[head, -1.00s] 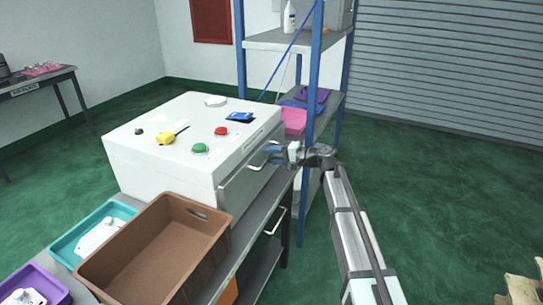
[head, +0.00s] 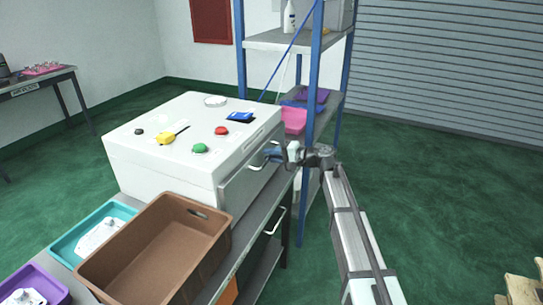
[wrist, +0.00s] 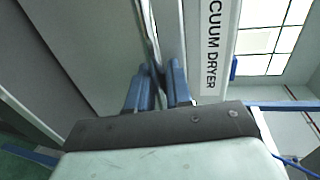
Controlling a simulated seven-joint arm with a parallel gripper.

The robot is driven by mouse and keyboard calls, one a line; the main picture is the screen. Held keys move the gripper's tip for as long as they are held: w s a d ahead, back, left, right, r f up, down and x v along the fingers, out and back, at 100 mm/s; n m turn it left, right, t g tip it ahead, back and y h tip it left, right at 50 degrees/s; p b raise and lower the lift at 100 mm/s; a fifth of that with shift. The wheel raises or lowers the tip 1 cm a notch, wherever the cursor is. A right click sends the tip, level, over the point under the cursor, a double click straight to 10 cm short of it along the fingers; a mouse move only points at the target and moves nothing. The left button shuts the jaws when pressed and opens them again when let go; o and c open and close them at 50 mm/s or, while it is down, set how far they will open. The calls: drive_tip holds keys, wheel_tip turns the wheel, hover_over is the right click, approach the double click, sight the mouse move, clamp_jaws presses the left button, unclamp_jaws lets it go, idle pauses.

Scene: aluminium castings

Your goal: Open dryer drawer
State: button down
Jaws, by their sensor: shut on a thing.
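The dryer is a white box (head: 150,160) on a metal bench, with green and red buttons and a yellow switch on top. Its grey drawer front (head: 240,185) faces right and looks closed or nearly so. My gripper (head: 272,153) is at the upper part of the drawer front, its blue fingers at the metal handle (head: 257,165). In the wrist view my gripper (wrist: 158,78) is shut on the handle bar (wrist: 150,35), which runs between the two blue fingers. A label (wrist: 212,50) reading "CUUM DRYER" shows beside it. The fingers hide part of the handle.
A brown crate (head: 190,207) stands on the bench in front of the dryer, beside teal (head: 68,247) and purple (head: 50,287) trays holding castings. A second handle (head: 275,222) is below the bench top. A blue-post shelf (head: 310,120) stands close behind my gripper.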

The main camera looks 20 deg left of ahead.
drive_tip(key=f+v, duration=0.3)
drive_tip(key=v, duration=1.1)
drive_tip(key=d+f+v, duration=0.1)
drive_tip(key=f+v, duration=0.1)
drive_tip(key=v, duration=1.2)
drive_tip(key=shift+f, duration=0.4)
drive_tip(key=c, duration=1.2)
unclamp_jaws()
drive_tip(key=shift+d, duration=0.1)
drive_tip(key=v, duration=1.3)
drive_tip(key=shift+d, duration=0.35)
